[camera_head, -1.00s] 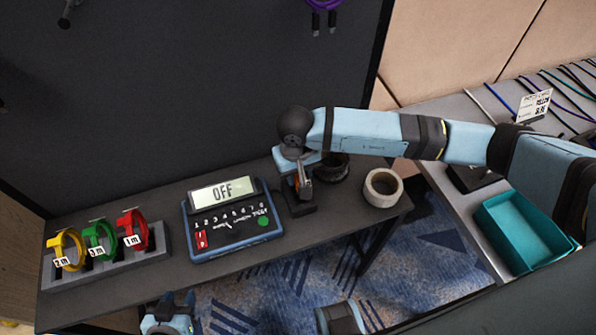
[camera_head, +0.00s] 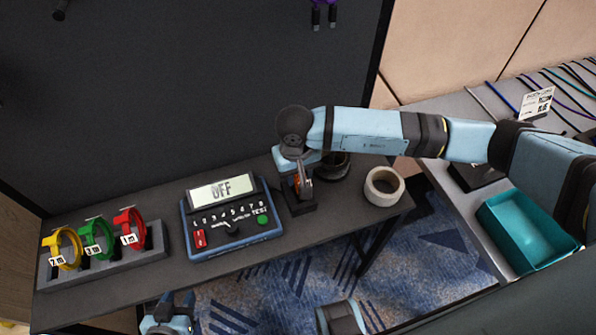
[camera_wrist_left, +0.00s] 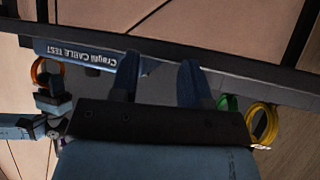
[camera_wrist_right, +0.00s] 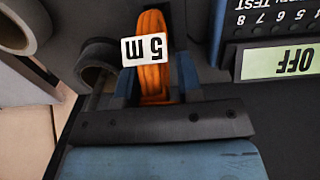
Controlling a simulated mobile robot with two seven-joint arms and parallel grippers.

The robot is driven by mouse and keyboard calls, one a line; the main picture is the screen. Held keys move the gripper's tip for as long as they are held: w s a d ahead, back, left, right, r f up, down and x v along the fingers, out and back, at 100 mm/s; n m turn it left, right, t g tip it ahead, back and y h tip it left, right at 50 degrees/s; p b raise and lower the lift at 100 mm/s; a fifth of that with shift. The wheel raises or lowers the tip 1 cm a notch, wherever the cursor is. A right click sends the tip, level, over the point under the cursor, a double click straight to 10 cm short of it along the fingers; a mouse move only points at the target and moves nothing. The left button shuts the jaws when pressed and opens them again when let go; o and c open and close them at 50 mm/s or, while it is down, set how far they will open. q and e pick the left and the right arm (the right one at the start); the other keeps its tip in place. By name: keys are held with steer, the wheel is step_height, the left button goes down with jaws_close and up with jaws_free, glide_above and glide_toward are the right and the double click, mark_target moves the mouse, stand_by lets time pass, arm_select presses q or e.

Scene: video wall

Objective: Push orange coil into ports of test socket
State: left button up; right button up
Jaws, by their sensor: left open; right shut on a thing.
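The orange coil (camera_wrist_right: 153,75) carries a white "5 m" label and stands upright between the fingers of my right gripper (camera_wrist_right: 157,88). In the head view my right gripper (camera_head: 299,178) is shut on the orange coil (camera_head: 305,187), just above or at the black test socket (camera_head: 301,203) right of the tester. The fingers and coil hide the ports, so I cannot tell whether the plugs are in them. The cable tester (camera_head: 230,222) reads "OFF". My left gripper (camera_head: 170,302) is open and empty at the table's front edge; its fingers also show in the left wrist view (camera_wrist_left: 160,80).
A grey rack (camera_head: 105,258) with yellow, green and red coils stands at the left. A pale tape roll (camera_head: 384,187) and a dark roll (camera_head: 334,167) are right of the socket. A teal bin (camera_head: 527,232) sits on the side table. A dark wall stands behind.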

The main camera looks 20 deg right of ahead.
steer(key=o, duration=1.1)
steer(key=shift+c, duration=0.2)
arm_select(q)
steer(key=shift+f, duration=0.1)
steer(key=shift+w+d+r, duration=0.1)
steer(key=shift+r, duration=0.25)
steer(key=shift+w+d+n+b, duration=0.1)
steer(key=shift+n+b, duration=0.2)
steer(key=shift+b, duration=0.05)
arm_select(e)
step_height(320, 180, up, 14)
steer(key=shift+a, duration=0.25)
steer(key=shift+f, duration=0.15)
